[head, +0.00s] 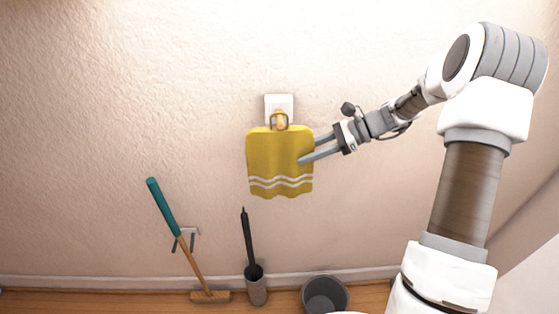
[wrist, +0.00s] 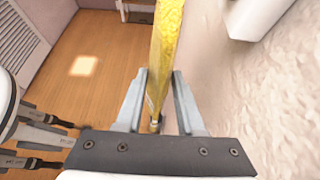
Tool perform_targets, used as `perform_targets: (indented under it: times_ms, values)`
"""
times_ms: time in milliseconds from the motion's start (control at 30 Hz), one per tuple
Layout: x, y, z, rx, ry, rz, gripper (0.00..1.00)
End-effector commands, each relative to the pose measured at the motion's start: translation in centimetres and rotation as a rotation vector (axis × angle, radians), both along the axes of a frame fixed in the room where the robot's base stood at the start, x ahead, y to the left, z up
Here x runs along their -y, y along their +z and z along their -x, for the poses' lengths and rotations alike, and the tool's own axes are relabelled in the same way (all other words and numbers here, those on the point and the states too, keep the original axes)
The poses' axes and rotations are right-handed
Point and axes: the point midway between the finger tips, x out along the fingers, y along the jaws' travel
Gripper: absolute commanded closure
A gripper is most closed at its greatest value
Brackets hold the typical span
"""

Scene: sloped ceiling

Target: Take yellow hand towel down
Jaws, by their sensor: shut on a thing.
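The yellow hand towel (head: 280,155) with white wavy stripes hangs against the wall from a hook on a white wall plate (head: 279,104). Its top loop still sits around the hook. My gripper (head: 302,156) reaches in from the right and is shut on the towel's right edge. In the wrist view the towel (wrist: 166,45) stands edge-on between the two fingers of my gripper (wrist: 160,95). The finger behind the towel is partly hidden in the head view.
Below, a teal-handled broom (head: 165,205) leans by a small wall bracket (head: 188,234). A brush in a grey holder (head: 257,290) and a grey bin (head: 325,295) stand on the wooden floor by the wall. The wall around the towel is clear.

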Motion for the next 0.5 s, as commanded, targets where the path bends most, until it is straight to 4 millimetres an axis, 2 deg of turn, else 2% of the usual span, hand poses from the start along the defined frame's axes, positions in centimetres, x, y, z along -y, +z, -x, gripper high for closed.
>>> perform_targets:
  times_ms: [500]
  values:
    - [0.1, 0.0, 3.7, -0.002, -0.001, 0.001, 1.00]
